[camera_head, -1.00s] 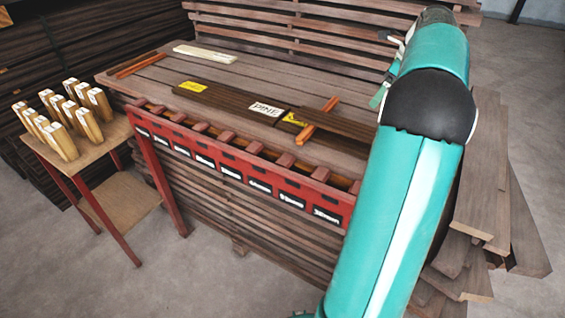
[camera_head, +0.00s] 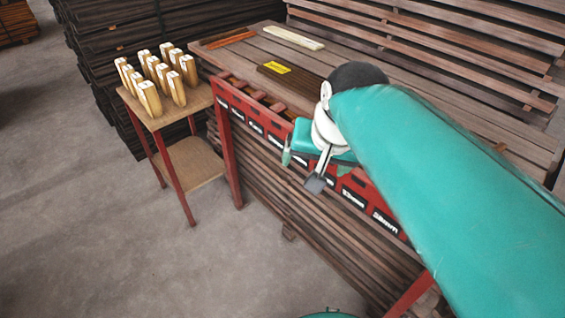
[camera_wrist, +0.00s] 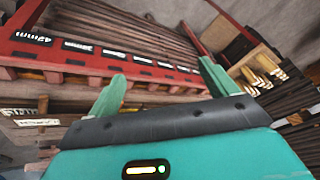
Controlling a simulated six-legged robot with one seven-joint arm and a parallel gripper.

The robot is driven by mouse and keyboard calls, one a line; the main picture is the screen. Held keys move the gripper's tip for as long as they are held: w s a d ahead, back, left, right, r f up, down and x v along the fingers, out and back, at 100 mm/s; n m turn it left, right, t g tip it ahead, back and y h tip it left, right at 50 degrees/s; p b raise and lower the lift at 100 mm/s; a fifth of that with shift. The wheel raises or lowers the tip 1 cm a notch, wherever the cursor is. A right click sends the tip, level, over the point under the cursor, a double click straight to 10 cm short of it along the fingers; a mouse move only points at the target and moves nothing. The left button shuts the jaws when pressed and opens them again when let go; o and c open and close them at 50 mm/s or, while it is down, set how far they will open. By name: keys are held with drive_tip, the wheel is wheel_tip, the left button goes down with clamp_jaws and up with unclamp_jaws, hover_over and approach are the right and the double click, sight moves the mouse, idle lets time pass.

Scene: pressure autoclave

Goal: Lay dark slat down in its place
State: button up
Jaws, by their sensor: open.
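A dark slat (camera_head: 284,84) with a yellow label lies on the plank-topped table (camera_head: 355,70). Its right part is hidden behind my arm in the head view. My gripper (camera_head: 302,171) is in front of the red rack (camera_head: 375,205) along the table's near edge. Its green fingers are apart with nothing between them, as the wrist view also shows (camera_wrist: 161,73). The wrist view shows the rack's label row and, at the left, a white label (camera_wrist: 35,122) on a dark surface, too small to read. No slat is in my gripper.
A small side table (camera_head: 190,172) with several upright light wood blocks (camera_head: 155,75) stands left of the rack. An orange strip (camera_head: 230,39) and a pale strip (camera_head: 294,38) lie at the table's back. Stacked planks (camera_head: 440,35) rise behind. The floor in front is clear.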

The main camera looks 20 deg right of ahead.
drive_tip(key=s+a+f+n, duration=0.4)
drive_tip(key=n, duration=0.1)
drive_tip(key=shift+s+a+t, duration=0.2)
drive_tip(key=shift+s+t, duration=0.2)
idle(0.7)
